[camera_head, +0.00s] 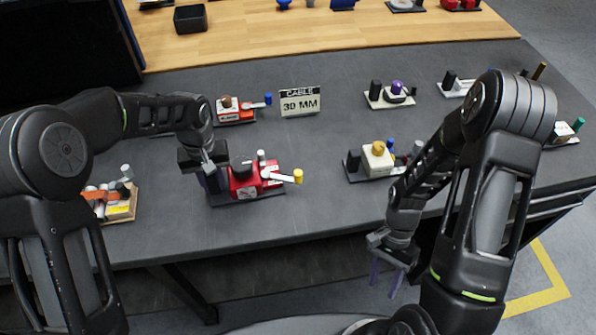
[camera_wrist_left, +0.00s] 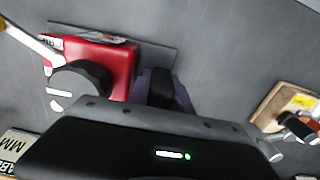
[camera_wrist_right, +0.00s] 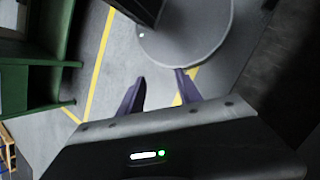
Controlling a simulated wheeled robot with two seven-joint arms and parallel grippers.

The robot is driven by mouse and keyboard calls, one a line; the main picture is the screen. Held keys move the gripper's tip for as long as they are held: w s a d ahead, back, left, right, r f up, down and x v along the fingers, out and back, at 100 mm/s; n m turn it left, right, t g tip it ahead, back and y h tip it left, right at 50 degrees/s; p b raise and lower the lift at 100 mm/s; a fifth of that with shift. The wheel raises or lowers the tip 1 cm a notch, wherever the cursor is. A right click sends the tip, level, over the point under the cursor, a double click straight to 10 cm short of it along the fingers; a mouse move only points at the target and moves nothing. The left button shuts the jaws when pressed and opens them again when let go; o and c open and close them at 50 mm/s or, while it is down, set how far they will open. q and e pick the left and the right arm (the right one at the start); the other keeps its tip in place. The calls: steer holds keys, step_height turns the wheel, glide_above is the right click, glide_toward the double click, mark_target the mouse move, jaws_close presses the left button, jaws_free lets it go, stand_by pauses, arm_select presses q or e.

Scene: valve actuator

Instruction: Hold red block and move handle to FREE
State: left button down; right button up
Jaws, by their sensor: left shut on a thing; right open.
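The red block (camera_head: 243,186) sits on a dark base plate (camera_head: 246,200) near the table's front edge. It has a black round knob (camera_wrist_left: 82,82) and a white handle (camera_head: 281,178) with a yellow tip (camera_head: 298,176) that points right in the head view. My left gripper (camera_head: 214,184) is at the left end of this unit. In the left wrist view its purple fingers (camera_wrist_left: 162,92) are shut on a black upright block (camera_wrist_left: 160,86) beside the red block. My right gripper (camera_head: 388,278) is open and empty, off the table's front edge. Any FREE marking is too small to read.
A smaller red unit (camera_head: 236,112) and a "CABLE 30 MM" sign (camera_head: 300,101) stand behind. A cream unit (camera_head: 378,162) stands to the right and an orange-white unit (camera_head: 118,203) to the left. Table between the red and cream units is clear.

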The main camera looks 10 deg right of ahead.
steer(key=s+d+r+m+g, duration=0.1)
steer(key=d+r+m, duration=0.1)
steer(key=d+r, duration=0.15)
steer(key=w+a+r+m+t+y, duration=0.25)
steer(key=w+r+m, duration=0.35)
steer(key=w+r, duration=0.5)
steer(key=t+y, duration=0.4)
steer(key=t, duration=0.1)
glide_toward(299, 173)
steer(key=shift+v, duration=0.9)
steer(key=shift+f, duration=0.15)
steer(key=x, duration=1.2)
jaws_close()
